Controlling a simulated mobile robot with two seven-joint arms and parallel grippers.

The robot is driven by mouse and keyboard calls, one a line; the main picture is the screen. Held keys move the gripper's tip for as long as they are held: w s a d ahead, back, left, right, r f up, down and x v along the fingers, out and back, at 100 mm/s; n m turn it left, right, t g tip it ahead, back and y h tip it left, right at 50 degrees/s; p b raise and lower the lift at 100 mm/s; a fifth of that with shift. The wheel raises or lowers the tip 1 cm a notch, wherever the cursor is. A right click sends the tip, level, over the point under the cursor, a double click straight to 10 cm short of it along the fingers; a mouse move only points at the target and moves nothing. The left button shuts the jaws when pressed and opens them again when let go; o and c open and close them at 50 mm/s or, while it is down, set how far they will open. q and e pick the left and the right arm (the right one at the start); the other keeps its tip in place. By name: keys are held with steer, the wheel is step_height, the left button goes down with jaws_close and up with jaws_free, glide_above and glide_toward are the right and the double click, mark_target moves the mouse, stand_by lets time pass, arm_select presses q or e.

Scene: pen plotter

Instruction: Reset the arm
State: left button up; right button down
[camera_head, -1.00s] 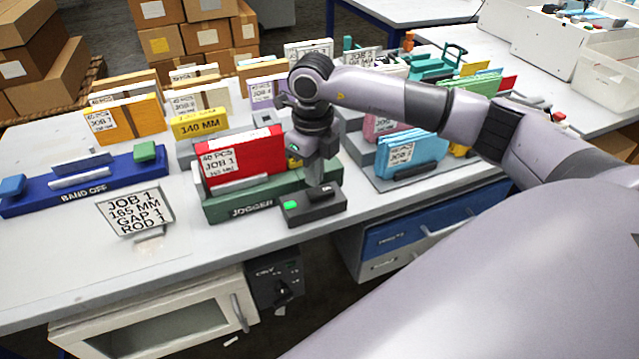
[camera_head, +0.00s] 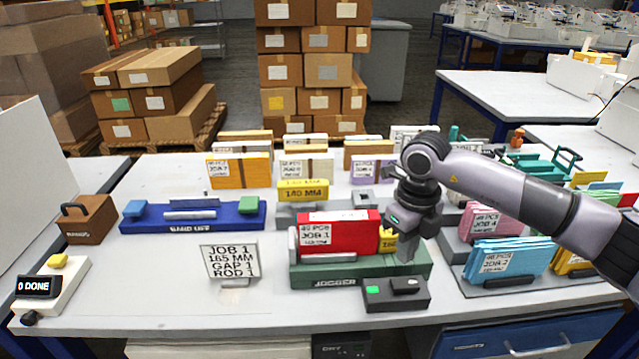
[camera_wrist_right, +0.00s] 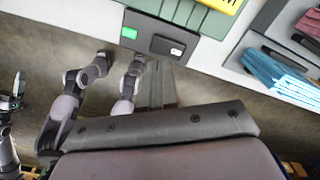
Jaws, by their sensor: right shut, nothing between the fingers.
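My right arm comes in from the right in the head view. In the wrist view the shut fingers (camera_wrist_right: 157,88) lie in front of the same box (camera_wrist_right: 155,38). The green jogger (camera_head: 300,276) holds a red JOB 1 packet (camera_head: 335,233) and a yellow piece partly hidden by the gripper. My left gripper is not in the head view.
A JOB 1 sign (camera_head: 231,262) stands left of the jogger. The blue band-off block (camera_head: 190,217), a brown case (camera_head: 87,220) and a counter reading 0 DONE (camera_head: 48,290) are further left. Blue packets (camera_head: 507,259) stand right.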

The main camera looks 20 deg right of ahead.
steer(key=s+a+f+n+g+y, duration=0.1)
steer(key=s+a+f+y, duration=0.2)
steer(key=a, duration=0.5)
steer(key=s+a+f+g+y, duration=0.15)
steer(key=a+y, duration=0.25)
steer(key=a, duration=0.4)
steer(key=s+a+r+m+t+y, duration=0.2)
steer(key=a+r+m+t+y, duration=0.15)
steer(key=a+y, duration=0.25)
steer(key=s+a+r+m+t+y, duration=0.2)
steer(key=a+r+m+y, duration=0.15)
steer(key=a+y, duration=0.2)
steer(key=w+d+f+m+t+h, duration=0.1)
steer(key=d+f+m+t+h, duration=0.5)
steer(key=m, duration=0.5)
steer(key=w+d+f+m+t+h, duration=0.2)
steer(key=d+f+m+t+h, duration=0.15)
steer(key=m+t, duration=0.55)
steer(key=s+d+f+m+g+h, duration=0.3)
steer(key=s+d+f+m, duration=0.1)
steer(key=s+f+m, duration=0.1)
steer(key=s+d+f+m+g+h, duration=0.3)
steer(key=s+d+f+m+g, duration=0.1)
steer(key=s+f, duration=0.4)
steer(key=shift+d+f+m+g+h, duration=0.3)
steer(key=shift+f+m+h, duration=0.1)
steer(key=shift+f+m, duration=0.55)
